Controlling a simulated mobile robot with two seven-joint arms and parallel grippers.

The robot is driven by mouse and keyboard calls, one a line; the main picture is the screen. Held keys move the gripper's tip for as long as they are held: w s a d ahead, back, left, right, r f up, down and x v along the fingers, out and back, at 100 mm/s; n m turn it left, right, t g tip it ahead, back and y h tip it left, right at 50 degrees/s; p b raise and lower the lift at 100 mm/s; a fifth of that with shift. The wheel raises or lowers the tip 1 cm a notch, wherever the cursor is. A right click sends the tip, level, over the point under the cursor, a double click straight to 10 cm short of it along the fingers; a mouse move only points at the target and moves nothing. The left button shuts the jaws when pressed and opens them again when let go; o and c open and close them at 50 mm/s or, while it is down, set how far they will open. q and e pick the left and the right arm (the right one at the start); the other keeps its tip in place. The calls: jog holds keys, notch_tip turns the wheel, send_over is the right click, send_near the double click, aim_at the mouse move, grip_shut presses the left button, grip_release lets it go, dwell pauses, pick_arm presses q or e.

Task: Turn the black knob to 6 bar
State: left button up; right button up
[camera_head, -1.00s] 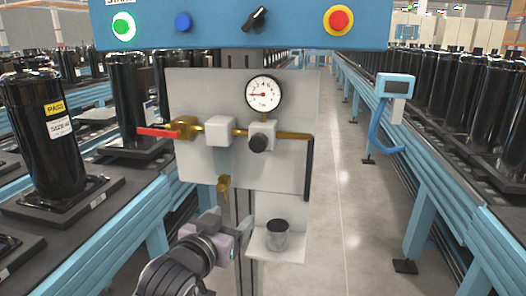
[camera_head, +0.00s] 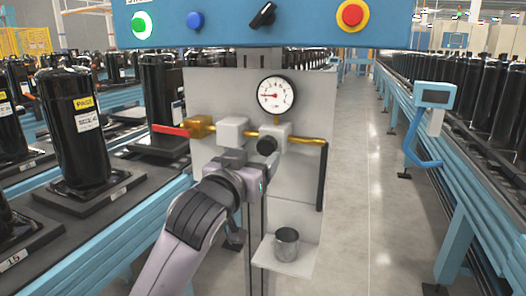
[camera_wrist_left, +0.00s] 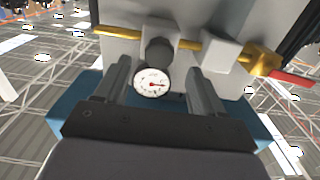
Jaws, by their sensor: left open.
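The black knob (camera_head: 267,145) sits under the grey regulator block on the brass pipe. In the left wrist view the knob (camera_wrist_left: 160,51) shows between and beyond the two fingers, apart from them. The round white gauge (camera_head: 276,95) is above the knob; its red needle points left, toward the low numbers, but the exact reading is too small to tell. My left gripper (camera_head: 240,158) is open and empty, just left of and slightly below the knob. The wrist view shows both fingers (camera_wrist_left: 158,70) spread apart. My right gripper is not in view.
A red-handled valve (camera_head: 172,130) and a grey block (camera_head: 232,131) sit left on the pipe. A metal cup (camera_head: 286,243) stands on the shelf below. A blue control box (camera_head: 225,28) with buttons hangs above. Black compressors line conveyors on both sides.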

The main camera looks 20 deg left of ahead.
aim_at(265, 149)
pick_arm(q)
jog(key=shift+w+d, duration=0.1)
jog(key=shift+w, duration=2.25)
jog(key=c, duration=1.1)
